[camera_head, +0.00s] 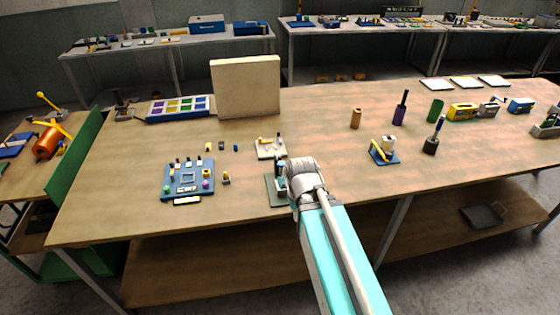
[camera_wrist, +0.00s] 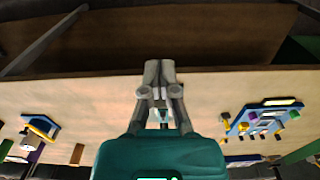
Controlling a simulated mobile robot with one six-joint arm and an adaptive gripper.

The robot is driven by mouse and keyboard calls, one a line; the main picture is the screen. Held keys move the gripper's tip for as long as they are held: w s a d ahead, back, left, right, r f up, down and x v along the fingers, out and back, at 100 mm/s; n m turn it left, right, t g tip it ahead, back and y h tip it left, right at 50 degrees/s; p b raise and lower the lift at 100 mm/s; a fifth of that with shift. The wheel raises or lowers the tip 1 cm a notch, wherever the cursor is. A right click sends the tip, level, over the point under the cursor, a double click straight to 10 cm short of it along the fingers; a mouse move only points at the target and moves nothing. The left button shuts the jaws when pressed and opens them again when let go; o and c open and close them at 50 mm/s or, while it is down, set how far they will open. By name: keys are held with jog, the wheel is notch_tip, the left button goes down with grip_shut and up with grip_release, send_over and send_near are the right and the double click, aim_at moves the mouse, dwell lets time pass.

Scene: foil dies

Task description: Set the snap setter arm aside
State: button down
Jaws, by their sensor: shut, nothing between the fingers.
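My gripper (camera_wrist: 160,68) is shut and empty in the wrist view, its fingertips together near the table's front edge. In the head view my wrist hides most of it. A grey-green plate (camera_head: 270,192) lies at the table's front edge, right beside and partly behind my wrist. I cannot clearly make out a snap setter arm; it may be hidden by my gripper at this plate. A small white base (camera_head: 264,155) with yellow parts lies just behind the plate.
A blue tray (camera_head: 177,190) with several small pieces lies left of my gripper. A blue base (camera_head: 377,158) with a white block stands right. An upright tan board (camera_head: 245,87) and a colored compartment tray (camera_head: 150,116) are behind. Bare wooden tabletop (camera_head: 310,125) lies between.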

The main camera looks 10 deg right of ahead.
aim_at(280, 156)
dwell(0.4)
jog(key=c, duration=1.1)
grip_release()
jog(key=shift+w, duration=0.1)
jog(key=shift+o, duration=1.1)
jog(key=shift+w+r, duration=0.2)
jog(key=shift+w, duration=0.15)
jog(key=shift+o, duration=1.3)
jog(key=w+r+p, duration=0.3)
jog(key=w, duration=0.7)
jog(key=w+r+p, duration=0.4)
jog(key=w, duration=0.7)
jog(key=w+r+p, duration=0.3)
jog(key=w, duration=0.7)
jog(key=shift+w+d+r+p, duration=0.15)
jog(key=shift+d+p, duration=0.1)
jog(key=shift+p, duration=0.15)
jog(key=shift+f+b, duration=0.25)
jog(key=shift+b, duration=0.05)
notch_tip(280, 156, down, 13)
jog(key=b, duration=1.3)
jog(key=shift+f, duration=0.15)
